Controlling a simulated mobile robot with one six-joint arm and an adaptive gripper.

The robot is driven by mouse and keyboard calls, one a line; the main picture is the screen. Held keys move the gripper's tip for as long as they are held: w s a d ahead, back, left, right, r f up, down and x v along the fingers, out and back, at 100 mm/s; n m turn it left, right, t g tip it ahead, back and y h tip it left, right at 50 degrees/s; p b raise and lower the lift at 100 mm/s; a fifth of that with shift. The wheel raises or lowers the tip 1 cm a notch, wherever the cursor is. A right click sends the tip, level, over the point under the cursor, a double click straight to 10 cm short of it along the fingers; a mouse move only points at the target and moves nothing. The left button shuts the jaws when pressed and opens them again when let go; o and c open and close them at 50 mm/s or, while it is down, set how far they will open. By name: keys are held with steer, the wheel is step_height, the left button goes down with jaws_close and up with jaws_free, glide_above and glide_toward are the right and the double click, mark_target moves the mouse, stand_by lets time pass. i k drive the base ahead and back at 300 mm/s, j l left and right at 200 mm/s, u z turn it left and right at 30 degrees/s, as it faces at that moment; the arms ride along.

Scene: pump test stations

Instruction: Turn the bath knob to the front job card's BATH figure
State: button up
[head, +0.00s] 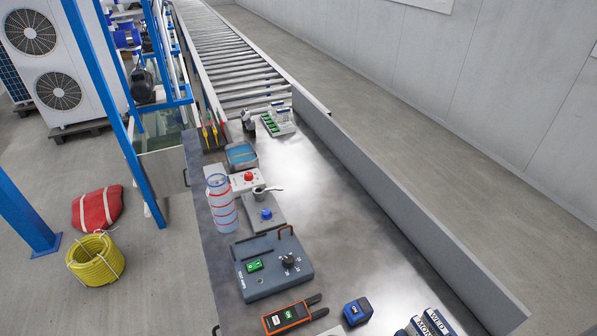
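A dark blue-grey control box (262,281) sits on the near part of the metal bench. It has a black knob (289,260) with small white marks around it and a lit green switch (254,265) to the left. The marks and the knob's pointing are too small to read. I cannot make out any job card with a readable BATH figure. A white edge (332,331) at the bottom of the picture may be a card, mostly cut off. My gripper is not in view.
A clear bottle with red bands (221,203), a grey unit with a blue knob (264,214) and a blue-filled tray (241,155) stand behind.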

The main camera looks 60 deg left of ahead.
mark_target(249, 177)
steer(key=k+j, duration=1.5)
steer(key=j, duration=0.2)
steer(key=i+j, duration=0.1)
steer(key=j, duration=1.4)
steer(key=j+z, duration=0.15)
steer(key=j, duration=1.35)
steer(key=i+j, duration=0.2)
steer(key=j, duration=0.2)
steer(key=i+j, duration=0.2)
steer(key=j, duration=0.15)
steer(key=i+j, duration=0.25)
steer(key=j, duration=0.15)
